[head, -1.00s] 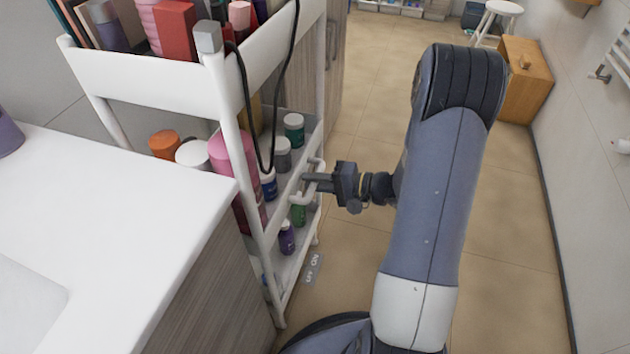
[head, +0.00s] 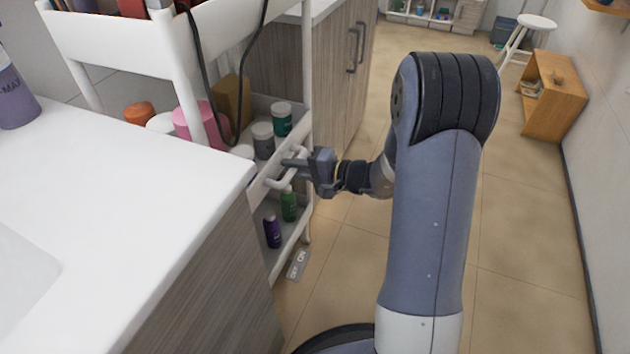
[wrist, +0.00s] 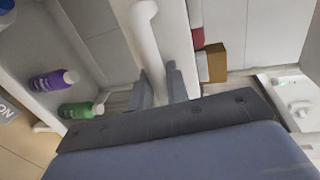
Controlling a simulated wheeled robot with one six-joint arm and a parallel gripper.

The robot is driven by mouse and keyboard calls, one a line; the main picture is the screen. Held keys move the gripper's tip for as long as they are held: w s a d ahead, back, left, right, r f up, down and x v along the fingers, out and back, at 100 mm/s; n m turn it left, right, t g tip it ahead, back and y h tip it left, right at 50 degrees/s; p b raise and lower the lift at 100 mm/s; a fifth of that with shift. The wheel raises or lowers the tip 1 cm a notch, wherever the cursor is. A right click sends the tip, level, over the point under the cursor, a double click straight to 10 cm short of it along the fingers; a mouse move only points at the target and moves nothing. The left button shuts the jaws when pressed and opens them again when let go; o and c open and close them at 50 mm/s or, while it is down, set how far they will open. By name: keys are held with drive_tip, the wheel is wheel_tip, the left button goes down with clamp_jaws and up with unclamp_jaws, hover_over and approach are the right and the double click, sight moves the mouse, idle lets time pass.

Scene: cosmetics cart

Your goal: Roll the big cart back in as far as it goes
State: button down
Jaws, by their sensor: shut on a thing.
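The big white cart (head: 181,85) stands at the left in the head view, between two wood-fronted cabinets. It has several shelves full of bottles and jars. A white bar handle (head: 276,183) sticks out from its front at the middle shelf. My gripper (head: 291,163) is shut on this handle. In the wrist view the handle (wrist: 147,42) runs down between the two fingers of my gripper (wrist: 161,86). The near cabinet hides part of the cart's near side and lower shelf.
A white countertop (head: 120,180) on the near cabinet lies close to the cart. The far cabinet (head: 345,75) is beyond it. A black cable (head: 236,125) hangs from the cart. A small on/off plate (head: 298,266) lies by its foot. The tiled floor on the right is clear up to the wooden box (head: 553,95).

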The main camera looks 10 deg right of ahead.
sight(259, 168)
drive_tip(key=b+x, duration=0.1)
drive_tip(key=x, duration=0.1)
drive_tip(key=r+b+x, duration=0.1)
drive_tip(key=x, duration=0.2)
drive_tip(key=b+x, duration=0.1)
drive_tip(key=x, duration=0.2)
drive_tip(key=shift+a+r+b, duration=0.2)
drive_tip(key=shift+b, duration=0.1)
drive_tip(key=shift+b+x, duration=0.3)
drive_tip(key=shift+x, duration=0.5)
drive_tip(key=shift+w+r, duration=0.1)
drive_tip(key=shift+r, duration=0.3)
drive_tip(key=c, duration=1.4)
unclamp_jaws()
drive_tip(key=shift+w+a, duration=0.1)
drive_tip(key=shift+a, duration=0.05)
drive_tip(key=shift+c, duration=0.2)
drive_tip(key=p+v, duration=0.2)
drive_tip(key=v, duration=0.9)
